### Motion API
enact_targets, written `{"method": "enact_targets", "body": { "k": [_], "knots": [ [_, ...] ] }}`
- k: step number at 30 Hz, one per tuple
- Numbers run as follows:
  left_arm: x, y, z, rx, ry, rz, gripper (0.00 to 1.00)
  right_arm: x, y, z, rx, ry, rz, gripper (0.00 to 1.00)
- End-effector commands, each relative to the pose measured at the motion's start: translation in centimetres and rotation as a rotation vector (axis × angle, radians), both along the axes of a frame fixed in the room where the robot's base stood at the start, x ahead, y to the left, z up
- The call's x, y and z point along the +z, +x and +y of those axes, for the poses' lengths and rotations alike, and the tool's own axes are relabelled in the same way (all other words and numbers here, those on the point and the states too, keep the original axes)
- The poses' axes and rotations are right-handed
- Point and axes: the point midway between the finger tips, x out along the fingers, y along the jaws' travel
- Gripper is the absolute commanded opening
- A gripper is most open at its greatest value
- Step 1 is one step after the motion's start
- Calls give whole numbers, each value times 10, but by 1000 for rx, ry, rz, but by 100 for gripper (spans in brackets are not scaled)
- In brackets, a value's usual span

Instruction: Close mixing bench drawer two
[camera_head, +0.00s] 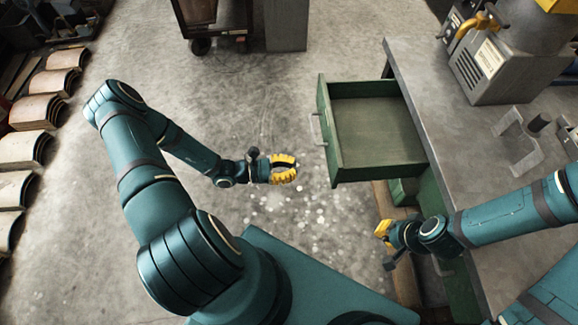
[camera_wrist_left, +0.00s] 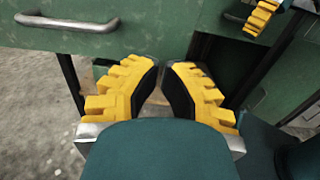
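A green drawer (camera_head: 375,125) of the bench stands pulled well out to the left in the head view, and its inside looks empty. Its front carries a metal bar handle (camera_head: 316,129). In the left wrist view a green drawer front (camera_wrist_left: 150,25) with a bar handle (camera_wrist_left: 66,23) spans the top. My left gripper (camera_head: 293,169) is left of and near the drawer front, apart from the handle.
The bench top (camera_head: 440,110) holds a grey machine (camera_head: 495,65) and a metal bracket (camera_head: 522,143). Another bar handle (camera_wrist_left: 246,22) shows behind in the wrist view. A wheeled cart (camera_head: 215,20) stands at the back. Curved tan pieces (camera_head: 40,117) line the left. Floor between is clear.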

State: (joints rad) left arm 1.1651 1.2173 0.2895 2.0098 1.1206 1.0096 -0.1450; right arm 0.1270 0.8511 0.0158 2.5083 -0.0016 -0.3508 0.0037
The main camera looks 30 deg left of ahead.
Motion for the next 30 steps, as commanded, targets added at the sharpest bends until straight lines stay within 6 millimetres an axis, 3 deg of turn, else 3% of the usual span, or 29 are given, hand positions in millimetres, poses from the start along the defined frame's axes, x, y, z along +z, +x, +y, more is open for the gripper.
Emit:
{"method": "enact_targets", "body": {
  "k": [6,15,30],
  "knots": [
    [-1,24,-39,-5,-2,0,0,-6,1,0,-1,0,-3,0],
    [-1,49,-75,-4,1,1,0,-12,3,-1,-2,-2,-5,0],
    [0,55,-83,-3,2,0,0,-12,3,-1,-2,-2,-7,0]
  ]
}}
